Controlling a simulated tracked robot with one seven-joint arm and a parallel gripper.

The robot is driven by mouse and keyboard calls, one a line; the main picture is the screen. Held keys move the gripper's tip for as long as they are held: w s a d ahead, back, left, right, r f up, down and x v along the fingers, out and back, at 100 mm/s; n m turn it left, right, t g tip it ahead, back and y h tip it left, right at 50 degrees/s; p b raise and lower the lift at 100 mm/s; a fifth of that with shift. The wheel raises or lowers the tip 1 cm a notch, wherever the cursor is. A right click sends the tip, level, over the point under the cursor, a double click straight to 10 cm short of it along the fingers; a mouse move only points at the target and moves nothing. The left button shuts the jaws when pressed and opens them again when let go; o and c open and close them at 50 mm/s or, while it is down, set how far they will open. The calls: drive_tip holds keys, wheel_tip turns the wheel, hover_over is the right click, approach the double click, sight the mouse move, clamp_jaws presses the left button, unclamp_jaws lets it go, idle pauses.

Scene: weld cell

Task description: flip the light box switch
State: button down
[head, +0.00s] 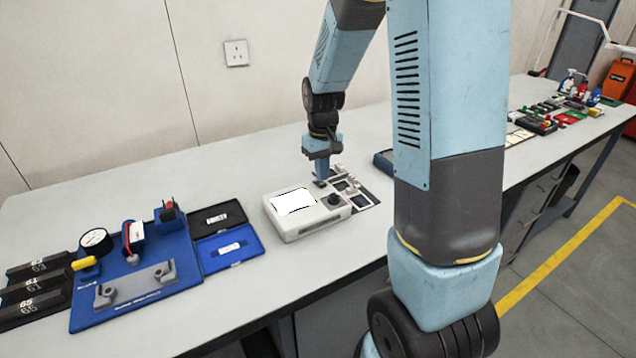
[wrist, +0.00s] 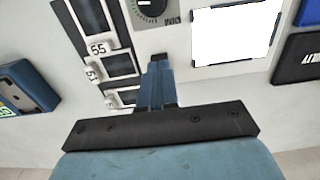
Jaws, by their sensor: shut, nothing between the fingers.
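The light box (head: 310,232) is a pale box on the bench with a bright white panel and a dark dial. In the wrist view the light box (wrist: 182,48) shows at the top, with its white panel right of the dial marked "DIM". My gripper (head: 321,177) points down just behind the box's far right corner in the head view. In the wrist view my gripper (wrist: 159,72) is shut and empty, its tips close to the box's edge. I cannot make out the switch, and cannot tell whether the tips touch the box.
A dark rack (head: 366,199) of framed pieces lies right beside the light box. A blue fixture board (head: 150,309) with a gauge and an open blue case (head: 255,245) are to the left. A wall socket (head: 236,53) is behind. The bench behind the box is clear.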

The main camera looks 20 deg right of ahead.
sight(322, 184)
drive_tip(key=shift+f, duration=0.85)
idle(0.7)
drive_tip(key=shift+r, duration=3.5)
